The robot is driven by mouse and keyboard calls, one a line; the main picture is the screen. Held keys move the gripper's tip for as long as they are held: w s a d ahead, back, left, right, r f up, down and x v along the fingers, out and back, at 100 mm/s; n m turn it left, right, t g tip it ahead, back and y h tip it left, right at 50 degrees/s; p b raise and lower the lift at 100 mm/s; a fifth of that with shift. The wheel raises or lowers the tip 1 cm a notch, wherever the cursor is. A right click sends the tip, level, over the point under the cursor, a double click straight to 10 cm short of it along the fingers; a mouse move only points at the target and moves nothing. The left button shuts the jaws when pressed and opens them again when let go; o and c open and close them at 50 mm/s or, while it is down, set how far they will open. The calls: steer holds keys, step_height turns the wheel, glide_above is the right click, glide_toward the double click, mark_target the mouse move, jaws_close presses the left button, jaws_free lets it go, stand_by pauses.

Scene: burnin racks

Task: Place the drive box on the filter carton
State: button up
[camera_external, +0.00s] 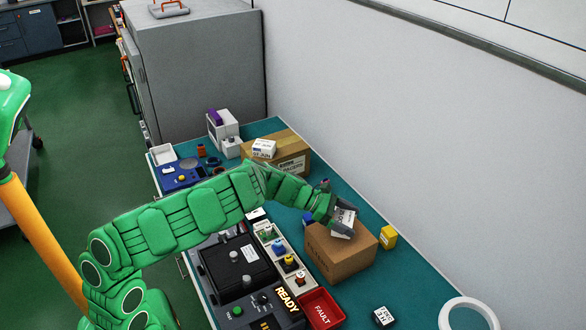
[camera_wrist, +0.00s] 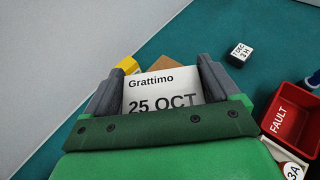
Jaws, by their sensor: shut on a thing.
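My gripper (camera_external: 338,214) is shut on a small white box (camera_external: 343,223), which I take to be the drive box. In the wrist view the white box (camera_wrist: 160,90) sits between both fingers and reads "Grattimo 25 OCT". A strip of that carton (camera_wrist: 183,63) shows behind the box in the wrist view. Another brown carton (camera_external: 292,166) with a white label stands farther back, with a small white box (camera_external: 264,148) on top.
A yellow box (camera_external: 389,237) stands right of the near carton. A red FAULT bin (camera_external: 321,309), a small dated block (camera_external: 383,316) and a white ring (camera_external: 468,303) are in front. A black case (camera_external: 238,266) and a READY panel lie left. The wall bounds the right.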

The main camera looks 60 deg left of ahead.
steer(key=shift+f, duration=1.2)
steer(key=shift+f, duration=0.1)
steer(key=o, duration=0.9)
steer(key=shift+c, duration=0.2)
